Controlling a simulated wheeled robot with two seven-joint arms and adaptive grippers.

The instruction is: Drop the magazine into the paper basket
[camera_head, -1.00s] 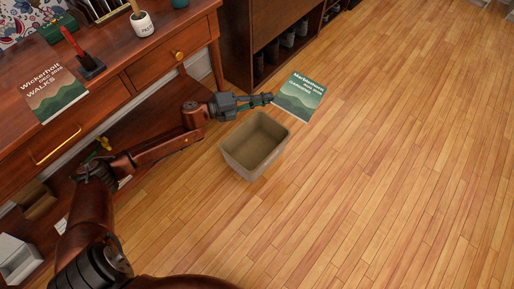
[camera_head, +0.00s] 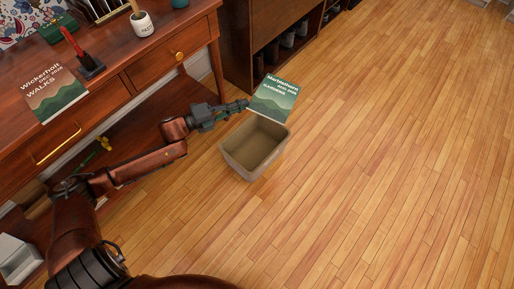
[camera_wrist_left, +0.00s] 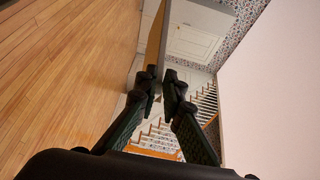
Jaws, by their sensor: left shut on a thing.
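The magazine (camera_head: 274,98), with a green and pale cover reading "Marblethorn Gardens", is held by its left edge in my left gripper (camera_head: 243,104), which is shut on it. In the left wrist view the magazine (camera_wrist_left: 158,38) shows edge-on between the fingertips (camera_wrist_left: 160,82). The paper basket (camera_head: 232,157) is a grey-beige open bin standing on the wooden floor. In the head view the magazine shows just above the basket's far rim, and the basket's inside looks empty. The height of the magazine above the floor is hard to tell. My right gripper is not in view.
A wooden desk (camera_head: 110,98) stands at the left, with another magazine (camera_head: 53,92), a pen holder (camera_head: 91,66) and a white cup (camera_head: 142,24) on it. A dark shelf with shoes (camera_head: 272,54) stands behind the basket. The floor (camera_head: 390,160) to the right is clear.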

